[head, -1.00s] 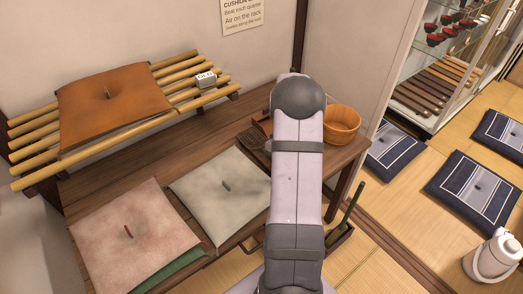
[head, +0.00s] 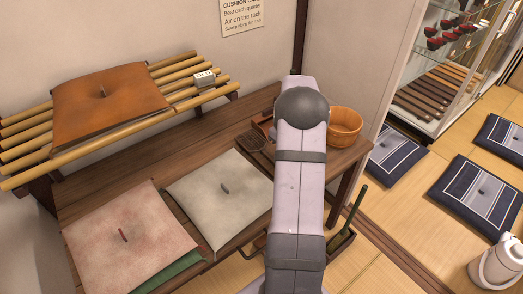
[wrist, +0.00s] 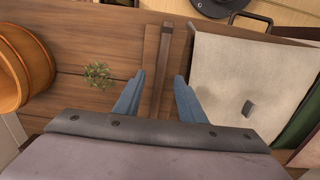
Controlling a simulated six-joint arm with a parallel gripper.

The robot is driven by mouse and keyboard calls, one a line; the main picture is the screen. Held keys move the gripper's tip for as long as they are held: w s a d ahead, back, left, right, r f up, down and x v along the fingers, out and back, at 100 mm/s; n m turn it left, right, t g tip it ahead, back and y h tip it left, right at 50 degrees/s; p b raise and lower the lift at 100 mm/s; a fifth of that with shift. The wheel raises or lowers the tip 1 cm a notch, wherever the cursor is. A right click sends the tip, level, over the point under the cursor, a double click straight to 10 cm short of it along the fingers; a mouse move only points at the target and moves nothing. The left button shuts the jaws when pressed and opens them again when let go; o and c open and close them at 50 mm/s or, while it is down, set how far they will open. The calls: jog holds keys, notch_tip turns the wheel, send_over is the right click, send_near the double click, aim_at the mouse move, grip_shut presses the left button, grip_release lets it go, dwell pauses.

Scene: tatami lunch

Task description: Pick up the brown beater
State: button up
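The brown beater's woven head (head: 250,142) lies on the wooden bench behind the grey-white cushion in the head view, beside my arm. In the wrist view, a straight brown bar with a dark end, which looks like the beater's handle (wrist: 164,55), runs between my fingers. My gripper (wrist: 158,78) is open, with one blue finger on each side of this bar and gaps on both sides. The bar's lower end is hidden behind the gripper body. My gripper is hidden behind my arm in the head view.
A wooden tub (head: 345,126) stands at the bench's right end. A grey-white cushion (head: 222,198) and a pinkish cushion (head: 128,232) lie to the left. An orange cushion (head: 108,103) rests on a bamboo rack (head: 30,165). A small green tuft (wrist: 98,75) is left of my fingers.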

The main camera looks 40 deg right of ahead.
jog(key=shift+w+a+f+p, duration=0.15)
jog(key=shift+f+p, duration=0.6)
jog(key=shift+f, duration=1.85)
grip_shut()
